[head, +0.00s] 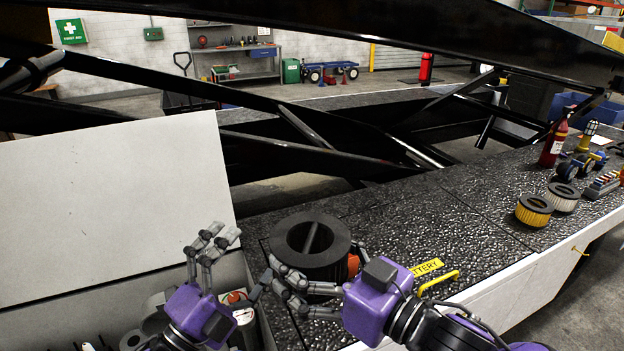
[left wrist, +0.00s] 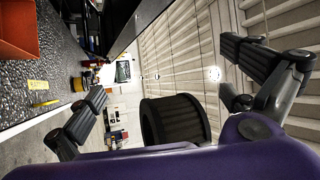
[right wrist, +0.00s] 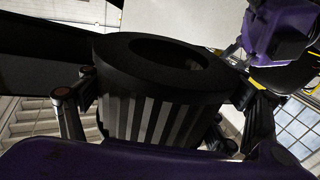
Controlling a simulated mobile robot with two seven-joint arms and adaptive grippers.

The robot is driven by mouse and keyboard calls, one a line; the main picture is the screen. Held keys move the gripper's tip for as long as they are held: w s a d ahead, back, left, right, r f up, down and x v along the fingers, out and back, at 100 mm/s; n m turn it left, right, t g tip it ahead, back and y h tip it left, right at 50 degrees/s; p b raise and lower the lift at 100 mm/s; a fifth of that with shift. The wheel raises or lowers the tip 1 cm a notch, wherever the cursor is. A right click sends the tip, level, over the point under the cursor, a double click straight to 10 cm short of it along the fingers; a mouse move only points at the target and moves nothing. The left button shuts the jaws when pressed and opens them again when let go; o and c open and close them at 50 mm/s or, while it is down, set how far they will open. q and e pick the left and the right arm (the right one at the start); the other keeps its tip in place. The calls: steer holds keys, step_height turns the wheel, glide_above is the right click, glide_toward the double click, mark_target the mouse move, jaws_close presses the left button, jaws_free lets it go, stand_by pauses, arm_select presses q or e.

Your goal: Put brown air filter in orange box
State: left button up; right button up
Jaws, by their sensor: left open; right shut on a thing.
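A dark, brown-black ring-shaped air filter (head: 290,262) with a pleated side is held by my right gripper (head: 290,290), above the dark speckled surface. In the right wrist view the filter (right wrist: 155,115) sits upright between the fingers. It also shows in the left wrist view (left wrist: 175,122). My left gripper (head: 212,242) is open and empty, just left of the filter and apart from it. The orange box (head: 353,265) shows only as a sliver behind the filter; more of it is in the left wrist view (left wrist: 15,35). Its inside is hidden.
A yellow filter (head: 534,210) and a pale filter (head: 562,197) stand at the right, near a fire extinguisher (head: 553,146). A yellow handle (head: 438,281) is beside my right arm. A white panel (head: 115,205) rises at left, above a compartment of parts. The speckled surface (head: 430,220) is clear mid-way.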

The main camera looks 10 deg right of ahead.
arm_select(q)
step_height(320, 180, up, 10)
steer(key=d+m+g+h, duration=0.3)
steer(key=m+g+h, duration=0.2)
steer(key=m, duration=0.4)
step_height(320, 180, up, 10)
steer(key=m+g+h, duration=0.1)
steer(key=m+g, duration=1.3)
steer(key=m, duration=0.5)
glide_above(313, 237)
steer(key=s+d+f+m+g+y, duration=0.3)
steer(key=s+d+m+g+y, duration=0.3)
steer(key=m+y, duration=0.65)
steer(key=w+a+m+t+y, duration=0.2)
steer(key=m, duration=0.2)
steer(key=w+a+m+t+y, duration=0.2)
steer(key=m+t+y, duration=0.1)
steer(key=m, duration=0.1)
steer(key=w+a+m+t+y, duration=0.2)
steer(key=m+t+y, duration=0.1)
steer(key=m, duration=0.1)
steer(key=shift+r+m+y, duration=0.2)
steer(key=shift+m+y, duration=0.05)
steer(key=shift+m, duration=0.1)
steer(key=shift+a+f+t, duration=0.1)
steer(key=shift+f+t, duration=0.2)
step_height(313, 237, down, 11)
steer(key=shift+f, duration=0.1)
